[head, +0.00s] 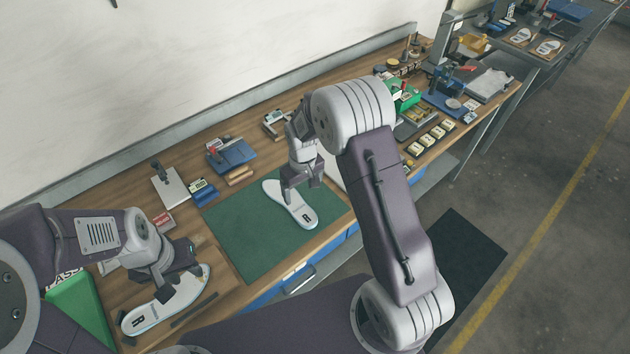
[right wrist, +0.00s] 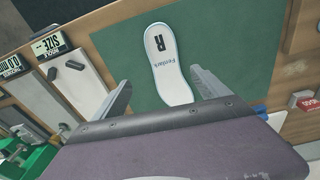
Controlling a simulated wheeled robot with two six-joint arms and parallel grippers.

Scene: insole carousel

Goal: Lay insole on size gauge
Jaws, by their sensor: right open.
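A white insole (head: 291,208) marked R lies on the green mat (head: 237,254). It also shows in the right wrist view (right wrist: 160,58). My right gripper (head: 302,190) is open above this insole, its fingers apart on either side of it in the right wrist view (right wrist: 162,92). My left gripper (head: 178,268) is over a second insole (head: 165,309) marked R at the front left; whether its jaws are shut is unclear. In the right wrist view, a pale plate (right wrist: 75,65) beside the mat, near a sign reading SIZE (right wrist: 48,45), may be the size gauge; my right arm largely hides this area in the head view.
A green box (head: 78,309) stands at the front left. A blue fixture (head: 231,155) and a pale plate with a clamp (head: 171,187) stand behind the mat. Much of the mat is clear.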

